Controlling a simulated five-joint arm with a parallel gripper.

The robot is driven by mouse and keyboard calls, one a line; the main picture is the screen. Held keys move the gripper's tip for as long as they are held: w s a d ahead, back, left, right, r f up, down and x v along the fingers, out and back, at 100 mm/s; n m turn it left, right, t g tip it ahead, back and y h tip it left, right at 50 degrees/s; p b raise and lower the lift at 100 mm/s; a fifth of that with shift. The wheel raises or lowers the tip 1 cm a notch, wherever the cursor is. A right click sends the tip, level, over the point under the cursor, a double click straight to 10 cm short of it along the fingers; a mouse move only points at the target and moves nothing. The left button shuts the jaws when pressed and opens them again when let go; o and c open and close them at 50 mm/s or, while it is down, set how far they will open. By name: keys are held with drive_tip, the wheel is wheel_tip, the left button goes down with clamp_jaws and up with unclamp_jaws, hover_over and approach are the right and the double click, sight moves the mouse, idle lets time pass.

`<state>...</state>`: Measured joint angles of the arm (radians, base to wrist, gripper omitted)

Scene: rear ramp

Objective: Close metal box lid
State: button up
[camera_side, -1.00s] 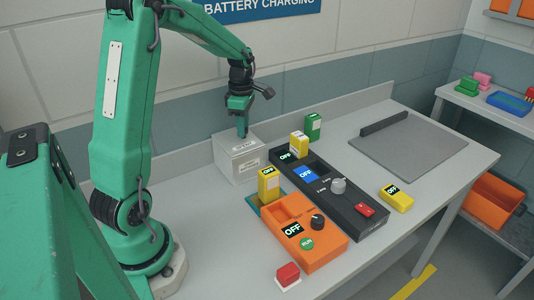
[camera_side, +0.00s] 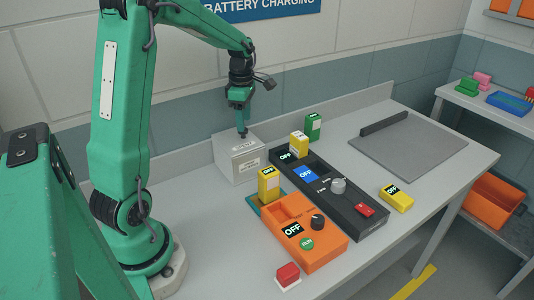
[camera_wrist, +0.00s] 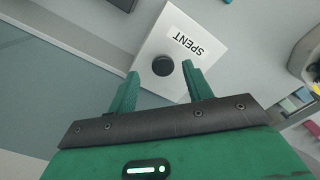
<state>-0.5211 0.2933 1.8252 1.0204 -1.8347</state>
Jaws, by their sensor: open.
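The metal box (camera_side: 238,160) is a light grey box on the bench near the back wall. Its top looks covered by a flat lid (camera_side: 239,144). In the wrist view the lid (camera_wrist: 215,62) carries a "SPENT" label and a round black knob (camera_wrist: 163,65). My gripper (camera_side: 242,132) is above the box, pointing down with its tips close to the lid. In the wrist view my gripper (camera_wrist: 164,82) is open, with one green finger on each side of the knob. I cannot tell whether the fingers touch the lid.
A black charger (camera_side: 325,190) and an orange charger (camera_side: 305,235) stand right of the box. Yellow batteries (camera_side: 268,184) and a green battery (camera_side: 314,126) stand upright near them. A red button (camera_side: 288,273) is at the front. A grey mat (camera_side: 410,145) leaves free room at right.

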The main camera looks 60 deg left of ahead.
drive_tip(key=shift+r, duration=2.7)
drive_tip(key=shift+d, duration=0.1)
drive_tip(key=shift+d+r+m, duration=0.15)
drive_tip(key=shift+d+m, duration=0.05)
drive_tip(key=shift+m, duration=0.1)
drive_tip(key=s+d+r+m+t, duration=0.2)
drive_tip(key=s+d+m, duration=0.5)
drive_tip(key=d+m, duration=0.3)
drive_tip(key=s+d+r+m+t, duration=0.1)
drive_tip(key=s+d+m+t, duration=0.2)
drive_tip(key=s+d+m, duration=0.5)
drive_tip(key=shift+d+r+m+t, duration=0.35)
drive_tip(key=shift+d+m, duration=1.1)
drive_tip(key=shift+m, duration=2.75)
